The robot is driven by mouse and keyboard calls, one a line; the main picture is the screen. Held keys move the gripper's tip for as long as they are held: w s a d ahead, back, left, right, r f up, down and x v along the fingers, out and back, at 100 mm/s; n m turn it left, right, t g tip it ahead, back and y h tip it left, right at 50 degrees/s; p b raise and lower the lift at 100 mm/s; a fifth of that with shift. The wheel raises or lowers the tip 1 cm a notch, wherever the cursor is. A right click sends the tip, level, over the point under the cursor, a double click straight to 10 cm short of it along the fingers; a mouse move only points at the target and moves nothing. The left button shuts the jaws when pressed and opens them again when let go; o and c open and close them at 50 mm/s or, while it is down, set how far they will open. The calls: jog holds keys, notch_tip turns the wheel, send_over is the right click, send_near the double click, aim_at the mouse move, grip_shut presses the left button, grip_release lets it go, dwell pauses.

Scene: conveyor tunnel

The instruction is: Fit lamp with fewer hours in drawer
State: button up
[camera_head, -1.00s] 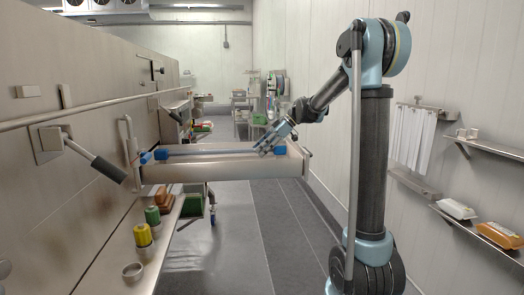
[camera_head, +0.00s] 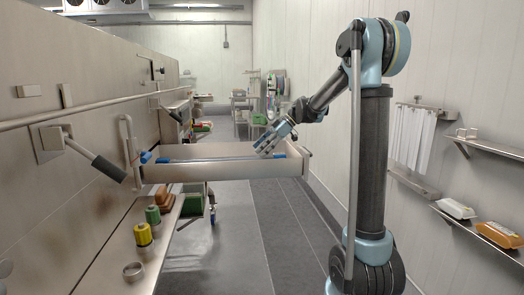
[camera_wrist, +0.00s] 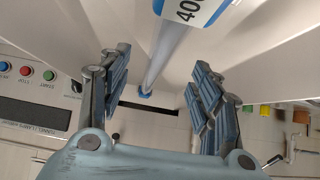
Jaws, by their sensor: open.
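A drawer (camera_head: 230,172) stands pulled out from the steel housing. A thin pale lamp (camera_head: 215,159) with blue ends lies lengthwise in it, low behind the front wall; whether its ends are seated is hidden. A blue piece (camera_head: 146,157) sits at the drawer's left end. My gripper (camera_head: 266,148) is above the drawer's right part, near the lamp's right end. In the wrist view my gripper (camera_wrist: 158,88) is open, with the lamp (camera_wrist: 166,55) running between the spread fingers, apparently untouched. Its label (camera_wrist: 190,10) reads "40", the rest cut off. No second lamp is recognisable.
A black-gripped lever (camera_head: 108,168) juts from the housing at left. Wall shelves (camera_head: 485,240) hold packages at right. The floor aisle (camera_head: 245,235) is clear.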

jog(key=shift+s+d+f, duration=0.1)
jog(key=shift+d+f, duration=0.05)
jog(key=v, duration=1.2)
dwell(0.7)
